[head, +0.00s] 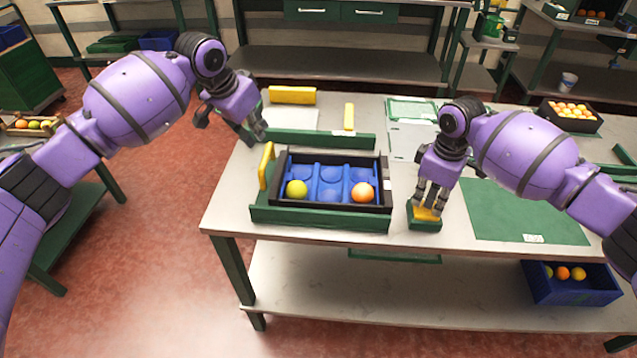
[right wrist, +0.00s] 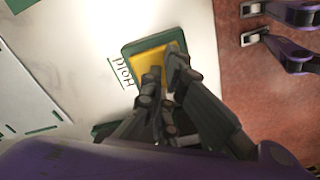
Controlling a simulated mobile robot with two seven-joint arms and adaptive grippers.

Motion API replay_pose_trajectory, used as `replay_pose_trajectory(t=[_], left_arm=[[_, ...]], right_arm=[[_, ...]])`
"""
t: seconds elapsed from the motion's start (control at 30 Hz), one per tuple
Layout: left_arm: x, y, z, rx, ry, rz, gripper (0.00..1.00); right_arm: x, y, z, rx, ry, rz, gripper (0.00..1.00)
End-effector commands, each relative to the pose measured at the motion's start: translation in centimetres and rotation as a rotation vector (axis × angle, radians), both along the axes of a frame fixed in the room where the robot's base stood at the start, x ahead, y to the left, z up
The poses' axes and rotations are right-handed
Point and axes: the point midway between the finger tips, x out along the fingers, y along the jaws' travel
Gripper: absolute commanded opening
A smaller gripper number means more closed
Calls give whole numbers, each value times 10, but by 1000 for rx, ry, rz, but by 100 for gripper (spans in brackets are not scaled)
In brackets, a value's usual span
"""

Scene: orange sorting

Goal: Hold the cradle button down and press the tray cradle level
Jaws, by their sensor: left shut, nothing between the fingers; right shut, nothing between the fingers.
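The tray cradle (head: 320,219) is a green frame on the table with a dark tray (head: 335,205) and blue insert (head: 331,173) in it. A yellow-green fruit and an orange sit in the insert's front cups. I cannot tell whether the tray is level. A yellow handle (head: 266,166) stands at its left side. The cradle button (head: 424,213) is yellow in a green housing; it also shows in the right wrist view (right wrist: 150,66), beside the word "Hold". My right gripper (head: 428,210) is shut, fingertips at the button. My left gripper (head: 262,136) is shut and empty, behind the cradle's left corner.
A green mat (head: 522,213) lies right of the button. A dark crate of oranges (head: 570,125) stands at the back right. A blue bin (head: 570,290) is on the lower shelf.

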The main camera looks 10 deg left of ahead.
Motion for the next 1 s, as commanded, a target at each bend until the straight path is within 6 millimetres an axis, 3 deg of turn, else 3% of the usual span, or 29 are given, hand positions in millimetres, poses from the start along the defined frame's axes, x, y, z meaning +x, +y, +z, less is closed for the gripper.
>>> replay_pose_trajectory(t=[0.47,1.0], left_arm=[[0,0,7,0,-1,0,0],[0,0,7,0,-1,0,0]], right_arm=[[0,0,0,0,1,0,0],[0,0,43,1,-1,0,0]])
